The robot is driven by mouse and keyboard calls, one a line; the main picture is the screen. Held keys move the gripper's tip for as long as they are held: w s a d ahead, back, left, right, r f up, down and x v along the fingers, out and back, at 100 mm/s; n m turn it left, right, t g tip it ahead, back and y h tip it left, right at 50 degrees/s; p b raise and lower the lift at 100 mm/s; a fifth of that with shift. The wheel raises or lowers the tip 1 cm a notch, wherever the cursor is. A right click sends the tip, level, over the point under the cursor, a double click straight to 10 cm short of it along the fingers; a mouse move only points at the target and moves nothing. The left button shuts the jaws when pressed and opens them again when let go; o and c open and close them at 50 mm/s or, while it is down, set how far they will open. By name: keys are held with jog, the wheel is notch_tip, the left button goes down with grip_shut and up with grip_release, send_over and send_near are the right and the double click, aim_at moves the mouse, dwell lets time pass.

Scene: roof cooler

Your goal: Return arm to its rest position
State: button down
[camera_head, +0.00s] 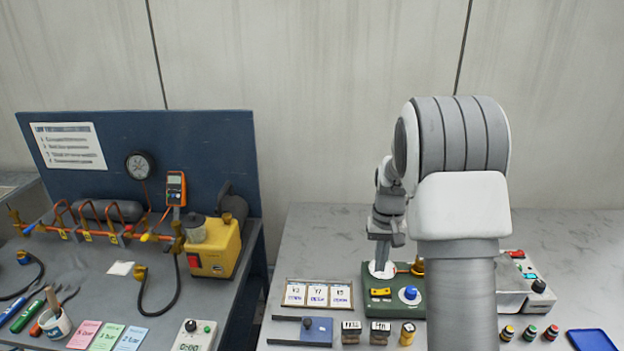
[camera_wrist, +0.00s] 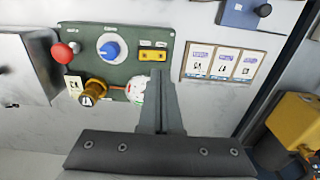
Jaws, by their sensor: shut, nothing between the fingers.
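My arm rises at the right of the head view and bends down toward the right-hand table. My gripper (camera_wrist: 160,80) is shut and empty in the wrist view, its fingers together over the edge of a green control box (camera_wrist: 95,50). The gripper hangs above that box in the head view, where my forearm partly covers it. The box carries a blue knob (camera_wrist: 110,46), a red button (camera_wrist: 64,52), a yellow switch (camera_wrist: 153,56) and a brass knob (camera_wrist: 95,90). A white round piece by the fingers is partly hidden. I cannot tell whether the fingers touch anything.
A framed row of cards (camera_head: 318,293) and a blue plate (camera_head: 316,331) lie left of the box. A blue tray (camera_head: 592,340) is at far right. On the left table stand a yellow pump (camera_head: 215,248) and a dark blue panel (camera_head: 215,150). A gap separates the tables.

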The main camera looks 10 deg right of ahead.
jog(key=s+a+r+n+t, duration=0.1)
jog(key=s+a+r, duration=0.2)
jog(key=s+r, duration=0.4)
jog(key=s+a+r+t, duration=0.2)
jog(key=s+a+r, duration=0.25)
jog(key=r, duration=0.45)
jog(key=s+a+r+t, duration=0.1)
jog(key=s, duration=0.7)
jog(key=s+a+r+n+t, duration=0.1)
jog(key=s+a+r, duration=0.1)
jog(key=s, duration=0.5)
jog(key=shift+s+t, duration=0.3)
jog(key=shift+s, duration=0.05)
jog(key=shift+d+r, duration=0.1)
jog(key=shift+d, duration=0.05)
